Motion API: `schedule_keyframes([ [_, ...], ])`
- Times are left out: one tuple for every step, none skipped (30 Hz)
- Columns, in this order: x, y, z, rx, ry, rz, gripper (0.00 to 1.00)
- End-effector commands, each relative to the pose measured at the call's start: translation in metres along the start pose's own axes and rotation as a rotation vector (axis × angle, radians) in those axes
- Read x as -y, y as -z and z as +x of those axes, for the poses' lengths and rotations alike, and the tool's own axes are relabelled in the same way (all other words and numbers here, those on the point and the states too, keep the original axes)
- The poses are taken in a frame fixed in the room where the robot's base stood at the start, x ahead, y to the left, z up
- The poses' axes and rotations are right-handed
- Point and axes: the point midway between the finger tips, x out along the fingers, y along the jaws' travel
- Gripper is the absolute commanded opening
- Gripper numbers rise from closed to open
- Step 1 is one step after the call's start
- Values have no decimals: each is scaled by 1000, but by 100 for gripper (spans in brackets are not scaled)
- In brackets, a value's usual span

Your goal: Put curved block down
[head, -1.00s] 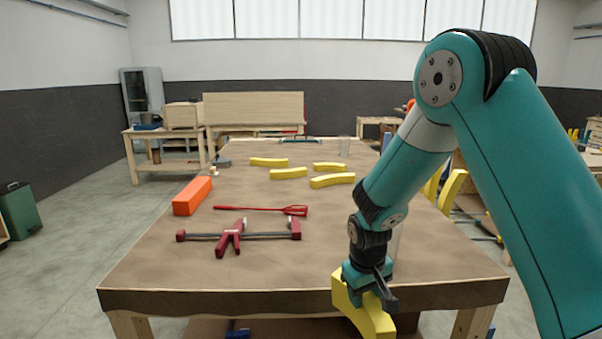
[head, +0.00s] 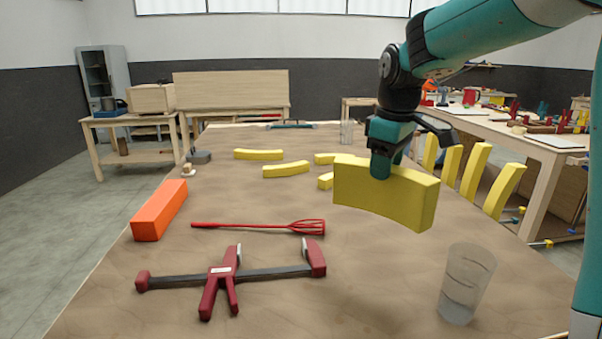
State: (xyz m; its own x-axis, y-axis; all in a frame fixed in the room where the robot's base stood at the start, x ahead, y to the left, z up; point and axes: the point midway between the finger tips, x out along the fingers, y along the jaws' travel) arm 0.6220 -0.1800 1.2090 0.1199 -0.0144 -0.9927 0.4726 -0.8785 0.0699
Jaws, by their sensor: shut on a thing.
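My gripper (head: 385,160) is shut on a yellow curved block (head: 392,197), held lengthwise across the picture above the right part of the table (head: 290,265). The block hides part of other yellow curved blocks behind it. On the table behind lie a far-left curved block (head: 258,154), a nearer one (head: 286,170), and two partly hidden ones, one at the back (head: 328,158) and one in front of it (head: 325,181). I cannot see a gap between the held block's underside and the table clearly, but it looks raised.
A red clamp (head: 222,279), a red whisk-like tool (head: 260,227) and an orange block (head: 160,210) lie at left. A clear glass (head: 466,283) stands front right. Several yellow curved pieces (head: 470,172) stand at the right. Bare table lies between whisk and glass.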

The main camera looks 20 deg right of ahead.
Motion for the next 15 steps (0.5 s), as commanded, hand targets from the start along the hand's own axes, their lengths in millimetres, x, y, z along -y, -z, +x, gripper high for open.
schedule_keyframes([
  [0, -1, -2, -2, -1, -3, 0],
  [0, -1, -2, -1, -1, -5, 0],
  [0, -1, -2, -1, 0, -6, 0],
  [0, -2, 0, 0, 0, -6, 0],
  [0, -2, 3, 1, 1, -6, 0],
  [1, -3, 9, 3, 3, -6, 0],
  [1, -3, 15, 3, 3, -6, 0],
  [2, -4, 21, 4, 4, -6, 0],
  [3, -5, 31, 5, 4, -5, 0],
  [4, -6, 40, 6, 5, -5, 0],
  [4, -7, 48, 5, 5, -5, 0],
  [5, -8, 59, 6, 5, -5, 0],
  [6, -9, 68, 6, 5, -5, 0],
  [6, -10, 76, 5, 5, -5, 0],
  [7, -11, 88, 6, 5, -5, 0],
])
